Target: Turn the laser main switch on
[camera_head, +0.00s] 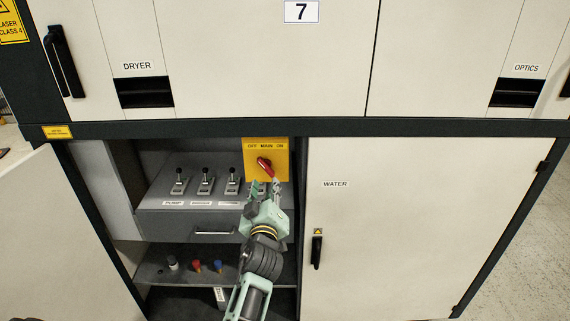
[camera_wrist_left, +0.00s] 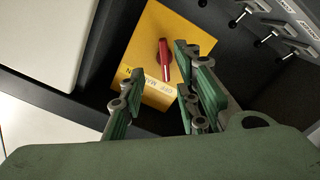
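The laser main switch is a red knob (camera_head: 264,165) on a yellow plate (camera_head: 282,150) labelled OFF MAIN ON, at the upper right of the open cabinet bay. The knob (camera_wrist_left: 165,60) also shows in the left wrist view, on the yellow plate (camera_wrist_left: 148,42). In the head view the knob slants from upper left to lower right. My left gripper (camera_head: 264,188) is just below and in front of the knob. In the wrist view its fingers (camera_wrist_left: 160,92) are spread apart with nothing between them, and the knob lies beyond them. Contact with the knob cannot be made out. My right gripper is not in view.
Several black toggle levers (camera_head: 205,180) stand on a grey panel left of the yellow plate. A shelf (camera_head: 190,278) with small coloured items lies below. The closed WATER door (camera_head: 400,220) is to the right; an open door (camera_head: 50,235) is to the left.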

